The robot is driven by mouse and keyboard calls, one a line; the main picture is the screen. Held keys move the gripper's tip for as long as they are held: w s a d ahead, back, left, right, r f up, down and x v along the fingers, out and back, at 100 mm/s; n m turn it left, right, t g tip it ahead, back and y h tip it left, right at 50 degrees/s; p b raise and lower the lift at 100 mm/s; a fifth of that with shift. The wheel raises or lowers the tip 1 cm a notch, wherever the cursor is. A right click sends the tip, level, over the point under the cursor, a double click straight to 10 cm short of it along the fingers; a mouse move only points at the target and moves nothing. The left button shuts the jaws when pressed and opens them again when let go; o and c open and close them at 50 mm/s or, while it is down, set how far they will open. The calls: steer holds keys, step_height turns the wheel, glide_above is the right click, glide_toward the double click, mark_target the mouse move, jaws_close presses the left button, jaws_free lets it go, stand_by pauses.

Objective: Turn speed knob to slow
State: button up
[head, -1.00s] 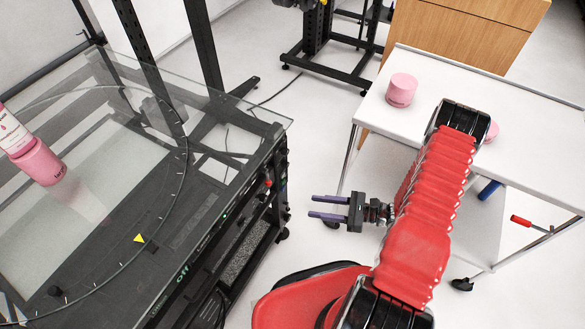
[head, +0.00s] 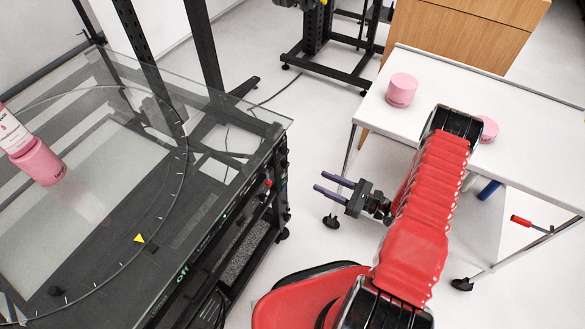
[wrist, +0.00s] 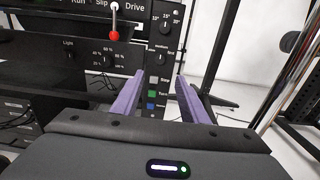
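The speed knob (wrist: 160,59) is a small dark dial on a black control panel (wrist: 135,53) in the wrist view. The word "medium" is printed above it and what looks like "fast" at its right; its pointer is too small to read. My gripper (wrist: 161,77) is open and empty, its two purple fingers wide apart, with the knob showing between and beyond the tips. In the head view my gripper (head: 321,181) is right of the turntable cabinet (head: 225,215), apart from it. The knob cannot be made out there.
Above the knob is an angle dial (wrist: 165,27); below are green (wrist: 152,93) and blue buttons. A red-balled lever (wrist: 114,36) juts out at the upper left. A pink jar (head: 401,90) stands on the white table (head: 430,82). A pink bottle (head: 38,162) is over the glass turntable.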

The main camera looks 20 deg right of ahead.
mark_target(285, 164)
steer(key=x, duration=1.3)
steer(key=shift+a, duration=0.1)
steer(key=shift+c, duration=0.2)
jaws_close()
steer(key=shift+w+n, duration=0.1)
steer(key=shift+n, duration=4.4)
